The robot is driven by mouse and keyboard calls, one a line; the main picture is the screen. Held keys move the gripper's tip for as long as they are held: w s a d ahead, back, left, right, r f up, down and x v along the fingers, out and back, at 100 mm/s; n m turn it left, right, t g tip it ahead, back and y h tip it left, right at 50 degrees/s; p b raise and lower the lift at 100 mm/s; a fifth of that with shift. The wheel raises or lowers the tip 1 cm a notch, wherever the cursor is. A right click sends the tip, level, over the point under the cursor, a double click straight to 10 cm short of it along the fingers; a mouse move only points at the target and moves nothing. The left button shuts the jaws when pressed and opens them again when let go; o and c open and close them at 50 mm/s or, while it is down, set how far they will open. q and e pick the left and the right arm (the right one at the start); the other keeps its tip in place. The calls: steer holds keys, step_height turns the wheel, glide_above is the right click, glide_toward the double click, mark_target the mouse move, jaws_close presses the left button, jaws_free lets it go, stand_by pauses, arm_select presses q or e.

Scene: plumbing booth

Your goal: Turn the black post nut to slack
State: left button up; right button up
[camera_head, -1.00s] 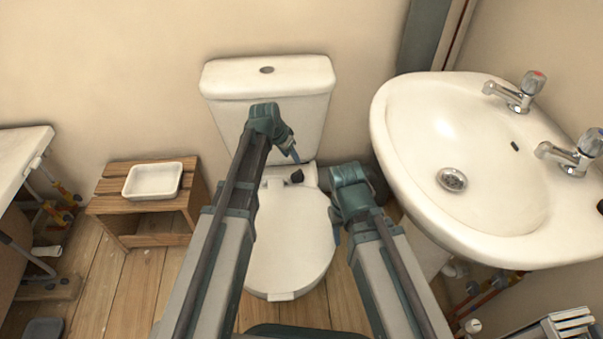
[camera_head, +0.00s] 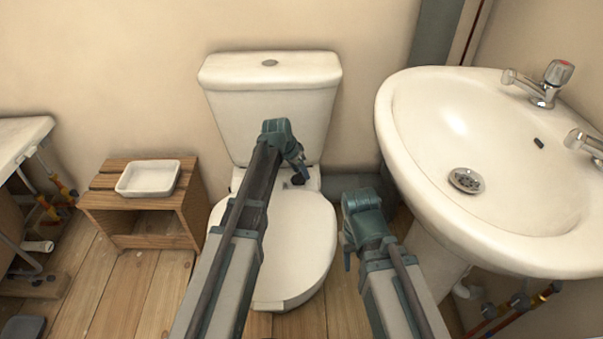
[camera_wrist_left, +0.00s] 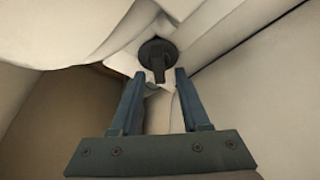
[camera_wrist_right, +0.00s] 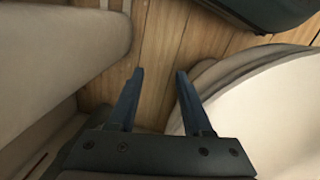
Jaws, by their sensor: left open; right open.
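The black post nut (camera_wrist_left: 157,50) is a round dark disc with a tab hanging below it, fixed under a pale surface in the left wrist view. In the head view the dark nut (camera_head: 299,178) shows at the back of the toilet seat, partly behind my left gripper. My left gripper (camera_wrist_left: 158,74) is open, with the tab between or just beyond its fingertips; I cannot tell if they touch it. My right gripper (camera_wrist_right: 160,72) is open and empty, to the right of the toilet, over the floor.
The toilet lid (camera_head: 300,240) is down below the cistern (camera_head: 268,105). The basin (camera_head: 420,190) overhangs close to the right of my right gripper. A wooden stool (camera_head: 150,215) with a white dish (camera_head: 148,180) stands left. Plank floor (camera_head: 130,285) is clear in front of it.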

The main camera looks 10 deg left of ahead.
arm_select(q)
jaws_close()
stand_by(0.4)
steer(key=n, duration=0.2)
steer(key=n+y, duration=0.1)
steer(key=n, duration=0.1)
steer(key=shift+a+t+y, duration=0.15)
steer(key=shift+t+y, duration=0.15)
steer(key=n, duration=0.2)
steer(key=n+y, duration=0.1)
steer(key=n, duration=0.1)
steer(key=shift+w+a+n+y, duration=0.1)
steer(key=shift+a+n+y, duration=0.05)
steer(key=shift+n+y, duration=0.2)
steer(key=n+y, duration=0.1)
steer(key=n, duration=0.2)
steer(key=shift+a+n, duration=0.15)
steer(key=shift+n, duration=0.2)
steer(key=shift+a+n+g+y, duration=0.1)
steer(key=shift+n+g+y, duration=0.6)
steer(key=shift+n, duration=1.2)
steer(key=shift+s, duration=0.2)
jaws_free()
